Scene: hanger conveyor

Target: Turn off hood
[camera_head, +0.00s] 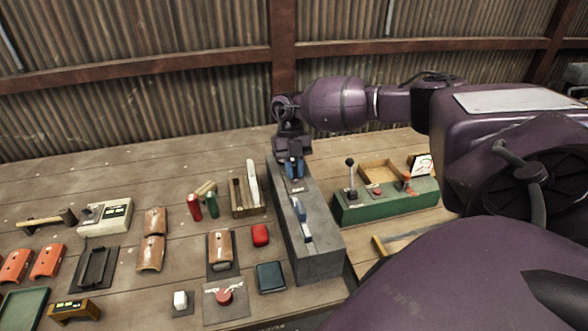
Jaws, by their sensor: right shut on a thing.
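A long grey box (318,262) stands on the bench with blue-and-white switch-like parts (299,209) along its top. My right gripper (293,168) points down over the far part of this box. It is shut on a blue switch part, mostly hidden between the jaws. I cannot tell which control belongs to the hood, and no hood shows clearly. My left gripper is out of view.
A green control box (385,207) with a black-knobbed lever (351,175) stands right of the grey box. A wooden holder (247,207), a red block (260,235), a dark blue block (270,277) and a red button plate (224,297) are to its left. A corrugated wall (130,108) is behind.

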